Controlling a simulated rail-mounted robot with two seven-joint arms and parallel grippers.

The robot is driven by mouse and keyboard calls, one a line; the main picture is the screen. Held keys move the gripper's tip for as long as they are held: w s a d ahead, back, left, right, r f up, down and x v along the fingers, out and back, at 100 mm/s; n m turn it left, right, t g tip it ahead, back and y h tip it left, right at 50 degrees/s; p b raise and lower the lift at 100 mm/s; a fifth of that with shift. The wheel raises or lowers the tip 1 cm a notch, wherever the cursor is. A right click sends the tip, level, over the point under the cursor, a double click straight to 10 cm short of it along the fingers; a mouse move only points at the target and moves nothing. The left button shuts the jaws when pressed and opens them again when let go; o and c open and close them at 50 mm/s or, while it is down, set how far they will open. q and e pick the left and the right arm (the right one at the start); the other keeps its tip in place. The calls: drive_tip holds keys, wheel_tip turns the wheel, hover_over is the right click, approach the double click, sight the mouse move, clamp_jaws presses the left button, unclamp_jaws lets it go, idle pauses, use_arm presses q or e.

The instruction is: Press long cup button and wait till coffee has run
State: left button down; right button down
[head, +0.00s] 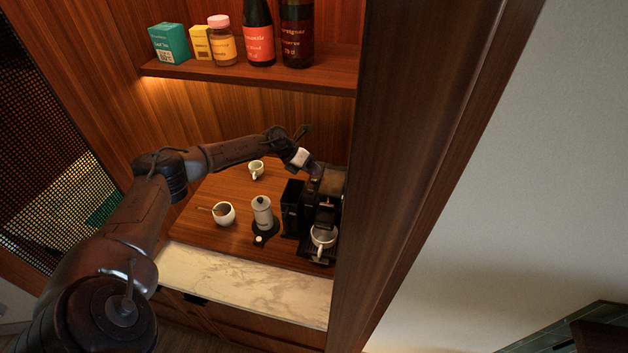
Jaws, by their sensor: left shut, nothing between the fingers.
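The black coffee machine (326,212) stands at the right end of the wooden counter, close against the cabinet's side panel. A white cup (323,236) sits under its outlet, on the drip tray (318,254). My left gripper (316,172) is shut and empty, with its fingertips at the top of the machine. I cannot tell whether they touch a button. The buttons are too small to make out, and I cannot see whether coffee is running. My right gripper is not in view.
Left of the machine stand a milk frother (262,214), a white bowl (224,214) with a spoon, and a pale green cup (256,169). A shelf (250,75) above holds boxes, a jar and bottles. The marble front strip (240,283) is clear.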

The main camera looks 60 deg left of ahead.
use_arm(q)
drive_tip(key=shift+f, duration=0.1)
idle(0.7)
drive_tip(key=shift+f+b, duration=0.35)
idle(0.5)
